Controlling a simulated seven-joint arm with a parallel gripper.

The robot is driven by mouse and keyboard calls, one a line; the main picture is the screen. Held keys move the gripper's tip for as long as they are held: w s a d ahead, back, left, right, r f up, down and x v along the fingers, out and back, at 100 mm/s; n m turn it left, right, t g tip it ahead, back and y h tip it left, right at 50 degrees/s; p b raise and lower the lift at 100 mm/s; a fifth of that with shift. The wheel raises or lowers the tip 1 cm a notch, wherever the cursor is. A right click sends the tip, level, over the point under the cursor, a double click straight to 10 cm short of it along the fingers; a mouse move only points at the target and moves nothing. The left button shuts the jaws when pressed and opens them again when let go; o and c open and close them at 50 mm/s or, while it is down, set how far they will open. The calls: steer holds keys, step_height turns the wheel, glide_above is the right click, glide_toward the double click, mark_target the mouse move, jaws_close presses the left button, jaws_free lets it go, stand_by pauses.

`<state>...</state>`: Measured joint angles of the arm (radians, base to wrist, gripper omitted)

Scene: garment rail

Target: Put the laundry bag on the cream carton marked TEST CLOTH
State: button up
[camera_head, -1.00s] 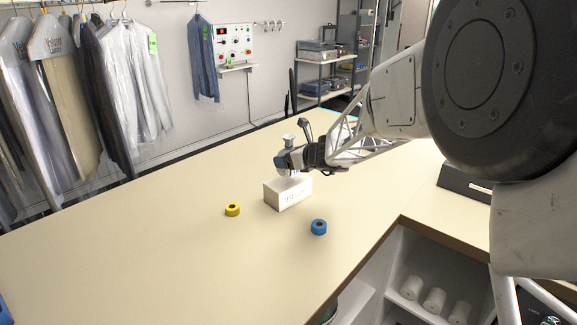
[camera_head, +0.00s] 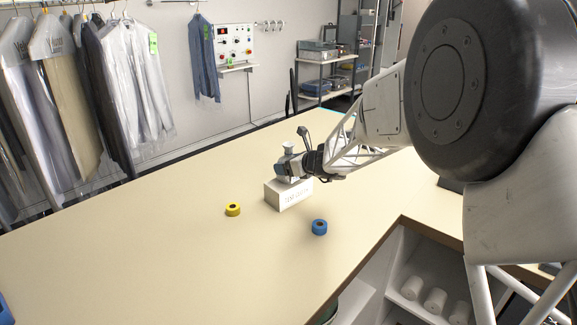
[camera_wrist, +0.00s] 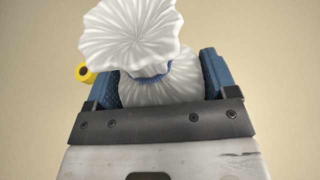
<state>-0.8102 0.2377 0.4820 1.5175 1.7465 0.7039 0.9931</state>
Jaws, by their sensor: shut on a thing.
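The laundry bag (camera_wrist: 130,38) is white and gathered, with a blue tie at its neck. In the wrist view it sits between the two blue fingers of my gripper (camera_wrist: 160,82), which is shut on it. In the head view the bag (camera_head: 289,148) shows small, upright at my gripper (camera_head: 288,167). The cream carton (camera_head: 289,194) marked TEST CLOTH stands on the counter directly below. The gripper and bag are at the carton's top; I cannot tell whether the bag touches it. The carton is hidden in the wrist view.
A yellow tape roll (camera_head: 233,209) lies left of the carton, and a blue roll (camera_head: 319,227) lies in front of it to the right. The counter (camera_head: 150,255) is otherwise largely clear. Bagged garments (camera_head: 90,90) hang at the back left.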

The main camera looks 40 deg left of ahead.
steer(key=shift+f, duration=0.2)
steer(key=o, duration=1)
steer(key=shift+f, duration=0.1)
steer(key=shift+c, duration=0.2)
steer(key=v, duration=1.2)
steer(key=shift+d, duration=0.1)
stand_by(0.4)
